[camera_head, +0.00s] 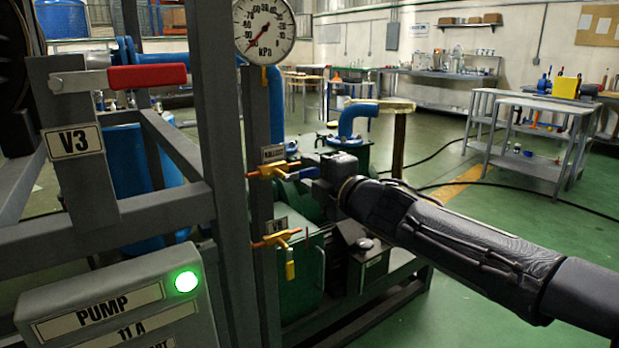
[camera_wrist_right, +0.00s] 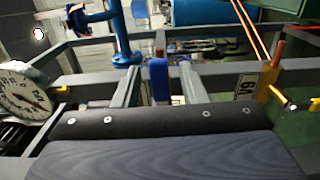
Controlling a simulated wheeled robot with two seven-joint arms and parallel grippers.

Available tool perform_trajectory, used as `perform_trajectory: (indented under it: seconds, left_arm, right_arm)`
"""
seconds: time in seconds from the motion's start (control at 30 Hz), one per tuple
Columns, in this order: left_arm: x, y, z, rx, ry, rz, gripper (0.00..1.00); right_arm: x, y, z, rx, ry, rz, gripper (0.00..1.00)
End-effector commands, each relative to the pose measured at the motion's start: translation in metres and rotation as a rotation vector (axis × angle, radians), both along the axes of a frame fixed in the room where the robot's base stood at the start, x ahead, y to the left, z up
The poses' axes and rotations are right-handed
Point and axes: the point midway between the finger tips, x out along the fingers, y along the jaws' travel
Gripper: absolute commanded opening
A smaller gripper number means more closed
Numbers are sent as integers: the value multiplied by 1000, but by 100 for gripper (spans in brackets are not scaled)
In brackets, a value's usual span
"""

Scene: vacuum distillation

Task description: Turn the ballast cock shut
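The upper small cock (camera_head: 268,173) sits on the grey post below the gauge. It has a brass-orange body and a blue lever (camera_head: 308,172) lying nearly level toward the right; the small tag (camera_head: 272,154) above it looks like BALLAST, but is hard to read. My right gripper (camera_head: 312,175) is at the lever, coming in from the right. In the right wrist view the blue lever (camera_wrist_right: 158,80) stands between my two grey fingers (camera_wrist_right: 158,90), with gaps on both sides, so the gripper looks open around it. My left gripper is not in view.
A lower cock (camera_head: 276,240) with a yellow lever hanging down is on the same post. The kPa gauge (camera_head: 264,30) is above. The red V3 handle (camera_head: 147,77) and a pump box (camera_head: 120,305) with a lit green lamp are at left. Frame bars surround the cocks.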

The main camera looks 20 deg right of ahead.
Motion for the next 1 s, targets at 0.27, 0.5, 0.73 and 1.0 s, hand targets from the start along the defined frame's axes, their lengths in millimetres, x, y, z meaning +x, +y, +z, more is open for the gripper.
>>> perform_trajectory:
  seconds: [0.27, 0.5, 0.73, 1.0]
  left_arm:
    - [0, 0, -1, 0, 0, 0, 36]
    - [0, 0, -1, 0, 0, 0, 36]
    - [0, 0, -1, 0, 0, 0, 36]
    - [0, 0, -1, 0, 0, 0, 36]
  right_arm:
    - [6, 2, 0, 0, 0, 0, 38]
    - [6, 2, 0, 1, 1, -1, 17]
    - [6, 2, 0, 1, 1, -1, 0]
    - [6, 2, -1, 10, 5, -1, 0]
